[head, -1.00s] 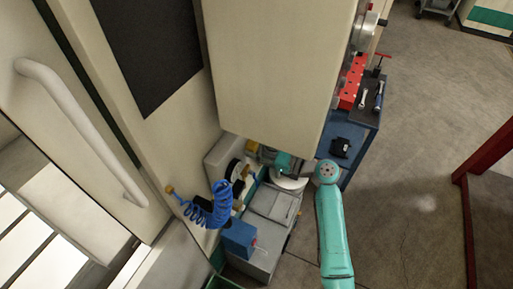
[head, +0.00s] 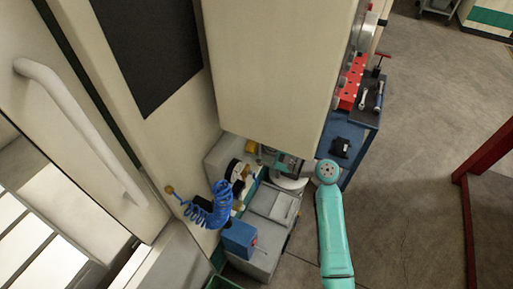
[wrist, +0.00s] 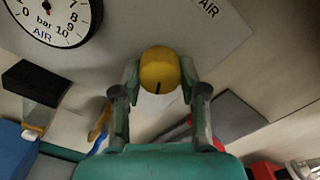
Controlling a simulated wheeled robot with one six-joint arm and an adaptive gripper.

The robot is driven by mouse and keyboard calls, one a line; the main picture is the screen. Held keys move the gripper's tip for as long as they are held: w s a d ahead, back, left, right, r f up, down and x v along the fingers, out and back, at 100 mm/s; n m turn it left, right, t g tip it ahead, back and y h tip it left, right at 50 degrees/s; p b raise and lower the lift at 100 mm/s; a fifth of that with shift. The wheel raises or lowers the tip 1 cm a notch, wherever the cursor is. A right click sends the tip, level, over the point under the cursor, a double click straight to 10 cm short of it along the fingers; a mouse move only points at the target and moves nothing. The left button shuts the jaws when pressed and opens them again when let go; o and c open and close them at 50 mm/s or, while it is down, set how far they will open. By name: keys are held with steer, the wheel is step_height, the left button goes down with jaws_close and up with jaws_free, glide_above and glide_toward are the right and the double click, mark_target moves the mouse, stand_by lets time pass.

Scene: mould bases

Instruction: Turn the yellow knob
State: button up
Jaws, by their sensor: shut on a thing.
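The yellow knob (wrist: 159,68) is round, with a dark line on its face pointing down in the wrist view. It sits on a pale panel marked AIR. My gripper (wrist: 160,77) has one finger on each side of the knob and is shut on it. In the head view the yellow knob (head: 251,147) shows small below the big cream cabinet, left of my gripper (head: 262,155). The fingertips are hard to make out there.
A pressure gauge (wrist: 47,22) marked bar and AIR is left of the knob. A blue coiled hose (head: 212,208) hangs nearby. The cream cabinet (head: 265,70) overhangs my wrist. A blue bench (head: 352,140) with tools stands to the right.

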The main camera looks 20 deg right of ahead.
steer(key=shift+n, duration=0.8)
steer(key=o, duration=1.1)
steer(key=shift+o, duration=0.2)
steer(key=v, duration=1.2)
